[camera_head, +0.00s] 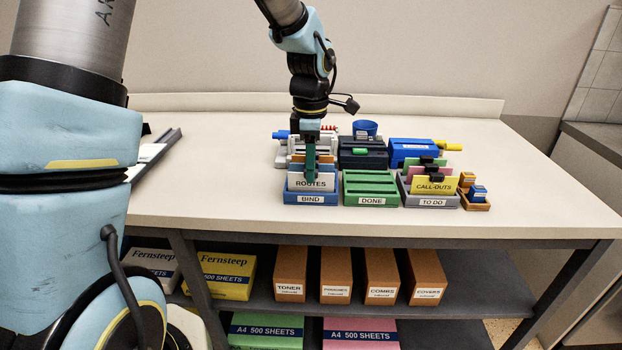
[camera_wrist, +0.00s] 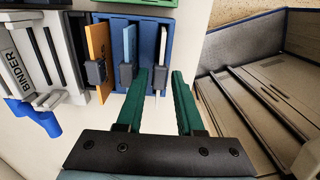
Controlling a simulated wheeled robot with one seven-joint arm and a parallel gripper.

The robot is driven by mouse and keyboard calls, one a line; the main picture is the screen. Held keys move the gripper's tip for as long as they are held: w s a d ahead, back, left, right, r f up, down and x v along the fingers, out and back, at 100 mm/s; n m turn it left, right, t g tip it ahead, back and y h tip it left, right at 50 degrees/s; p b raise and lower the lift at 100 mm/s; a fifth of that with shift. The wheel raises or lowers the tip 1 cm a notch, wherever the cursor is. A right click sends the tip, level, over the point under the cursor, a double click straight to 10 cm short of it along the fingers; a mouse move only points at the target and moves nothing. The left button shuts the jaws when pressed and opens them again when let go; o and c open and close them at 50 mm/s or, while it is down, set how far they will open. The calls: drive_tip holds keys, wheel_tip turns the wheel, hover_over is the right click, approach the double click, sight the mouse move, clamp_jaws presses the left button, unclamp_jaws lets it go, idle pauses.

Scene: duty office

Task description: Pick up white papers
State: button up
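A white card labelled ROUTES (camera_head: 300,183) stands upright in the blue BIND tray (camera_head: 312,199) in the head view. In the wrist view, the tray (camera_wrist: 175,20) holds several upright cards seen edge-on, with dark clips on them. The white edge nearest my fingers (camera_wrist: 163,42) has a dark clip (camera_wrist: 158,78). My gripper (camera_head: 310,179) points down at the card in the head view and covers part of it. In the wrist view, its green fingers (camera_wrist: 159,72) are apart, one on each side of that clip, with small gaps. Touching cannot be told.
A green DONE tray (camera_head: 371,191) looks empty beside the BIND tray. A grey TO DO tray (camera_head: 428,199) holds coloured cards. Binding machines (camera_head: 362,155) stand behind the trays. A dark-edged tray (camera_head: 157,150) lies at left. The table between is clear.

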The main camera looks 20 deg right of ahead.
drive_tip(key=shift+f, duration=0.85)
drive_tip(key=shift+c, duration=0.2)
clamp_jaws()
